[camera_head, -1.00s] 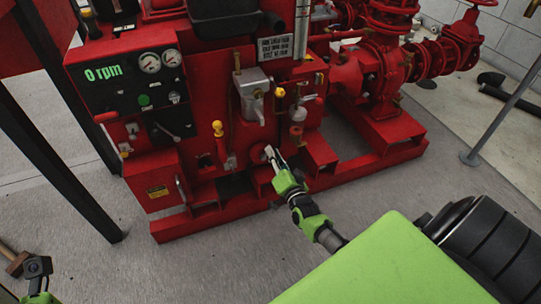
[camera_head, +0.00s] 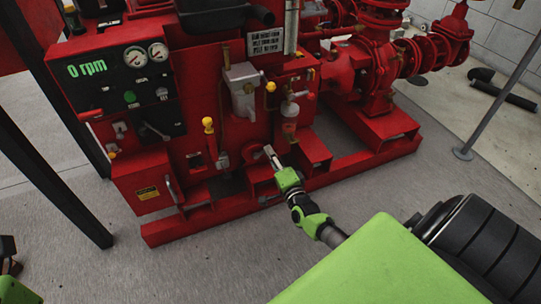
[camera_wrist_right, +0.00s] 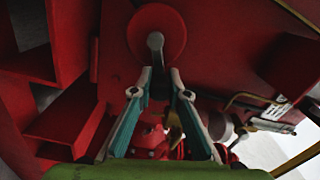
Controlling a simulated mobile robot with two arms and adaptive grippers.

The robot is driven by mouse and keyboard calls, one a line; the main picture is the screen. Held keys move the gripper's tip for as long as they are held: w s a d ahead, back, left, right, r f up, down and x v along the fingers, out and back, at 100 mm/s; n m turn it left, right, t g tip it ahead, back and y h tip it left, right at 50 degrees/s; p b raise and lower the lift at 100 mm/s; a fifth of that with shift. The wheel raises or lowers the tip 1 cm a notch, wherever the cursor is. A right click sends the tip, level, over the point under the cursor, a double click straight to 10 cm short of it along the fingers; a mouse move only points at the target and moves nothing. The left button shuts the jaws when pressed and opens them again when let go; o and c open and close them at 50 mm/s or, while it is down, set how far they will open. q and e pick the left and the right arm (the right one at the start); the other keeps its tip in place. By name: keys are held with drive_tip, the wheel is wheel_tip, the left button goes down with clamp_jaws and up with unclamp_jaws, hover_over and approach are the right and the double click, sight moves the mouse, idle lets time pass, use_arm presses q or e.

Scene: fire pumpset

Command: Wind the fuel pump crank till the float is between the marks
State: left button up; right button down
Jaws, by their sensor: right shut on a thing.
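The fuel pump crank shows in the right wrist view as a grey arm (camera_wrist_right: 156,52) on a round red disc (camera_wrist_right: 157,28). In the head view, the red disc (camera_head: 251,153) is low on the front of the red pumpset. My right gripper (camera_head: 269,151) is at it, with its fingers (camera_wrist_right: 158,85) shut on the crank's lower end, which they partly hide. A clear upright tube (camera_head: 291,28) and a small glass bowl (camera_head: 289,128) show above; I cannot make out a float or marks. My left gripper (camera_head: 8,256) is partly cut off at the lower left edge.
The control panel (camera_head: 117,85) reads 0 rpm. A yellow-knobbed lever (camera_head: 208,125) stands left of the crank. Red skid rails (camera_head: 310,150) and a grey post (camera_head: 490,108) stand to the right. The grey floor (camera_head: 220,262) in front is clear.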

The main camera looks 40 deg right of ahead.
drive_tip(key=shift+f, duration=0.1)
drive_tip(key=c, duration=1.9)
unclamp_jaws()
drive_tip(key=v, duration=1.2)
drive_tip(key=shift+s+d, duration=0.1)
